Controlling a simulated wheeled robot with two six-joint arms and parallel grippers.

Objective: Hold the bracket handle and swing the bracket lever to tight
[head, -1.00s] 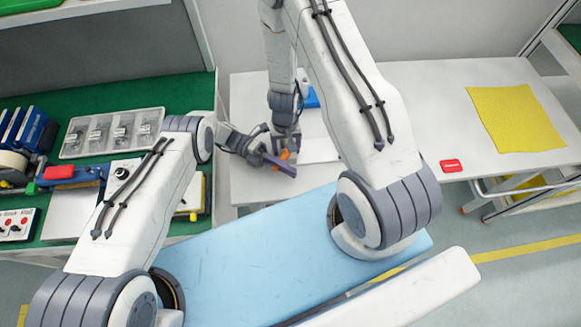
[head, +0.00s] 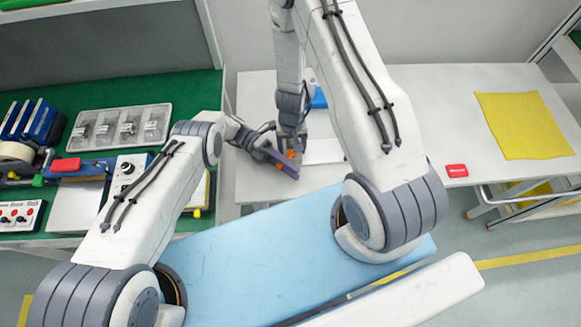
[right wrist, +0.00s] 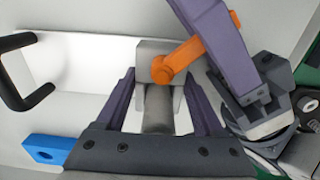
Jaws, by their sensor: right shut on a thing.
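The grey bracket (right wrist: 157,93) stands upright between my right gripper's purple fingers (right wrist: 160,100) in the right wrist view, and they are shut on its handle. The orange bracket lever (right wrist: 176,63) pivots on its top and slants up to the right. My left gripper (right wrist: 215,45) reaches over the lever, and a purple finger crosses it, hiding part of it. Its grip on the lever is unclear. In the head view the left gripper (head: 282,166) lies just below the right gripper (head: 291,142), with a bit of orange lever (head: 291,154) between them.
A blue block (head: 319,98) lies on the white table (head: 420,95) behind my right gripper. A red block (head: 456,171) and yellow cloth (head: 522,125) lie at the right. A green bench (head: 190,92) with a parts tray (head: 120,127) stands at the left.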

